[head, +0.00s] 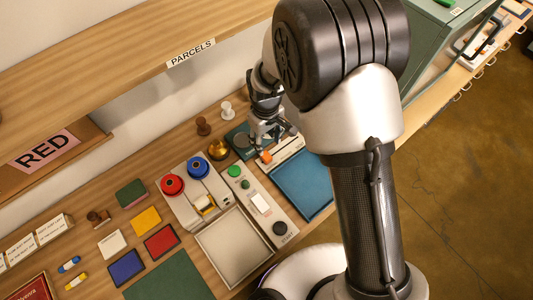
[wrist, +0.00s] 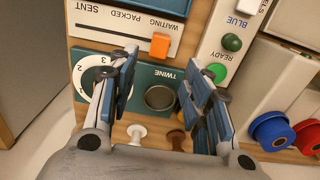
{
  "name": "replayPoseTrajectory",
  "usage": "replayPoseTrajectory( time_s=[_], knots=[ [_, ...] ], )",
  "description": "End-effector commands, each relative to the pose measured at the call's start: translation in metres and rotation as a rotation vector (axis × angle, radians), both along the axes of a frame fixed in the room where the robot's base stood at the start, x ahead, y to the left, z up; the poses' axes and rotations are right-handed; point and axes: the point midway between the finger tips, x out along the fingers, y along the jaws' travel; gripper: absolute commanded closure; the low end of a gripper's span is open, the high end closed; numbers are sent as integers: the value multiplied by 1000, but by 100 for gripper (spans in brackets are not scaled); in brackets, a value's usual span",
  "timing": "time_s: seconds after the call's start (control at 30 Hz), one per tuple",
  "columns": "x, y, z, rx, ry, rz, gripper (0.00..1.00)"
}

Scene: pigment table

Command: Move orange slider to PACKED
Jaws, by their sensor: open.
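The orange slider (wrist: 159,45) is a small block on a white panel (wrist: 105,38) with a dark slot line. The labels read SENT, PACKED and WAITING. The slider sits at the WAITING end of the slot, right of PACKED in the wrist view. In the head view the orange slider (head: 265,157) shows just below my gripper (head: 274,135). In the wrist view my gripper (wrist: 163,62) is open, its two fingers apart with nothing between them. The slider appears just past the fingertips; I cannot tell the height gap. Part of the panel is hidden behind my arm in the head view.
A green button (wrist: 232,42) is right of the slider.

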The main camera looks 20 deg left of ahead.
Motion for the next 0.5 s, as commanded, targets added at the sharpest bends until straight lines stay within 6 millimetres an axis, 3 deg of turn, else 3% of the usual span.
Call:
replayPoseTrajectory(
  time_s=[0.03,0.2,0.5],
  knots=[
    [-1,-1,-15,-3,3,-1,55],
    [-1,-1,-52,-2,2,-1,55],
    [0,0,-96,0,0,-1,55]
  ],
)
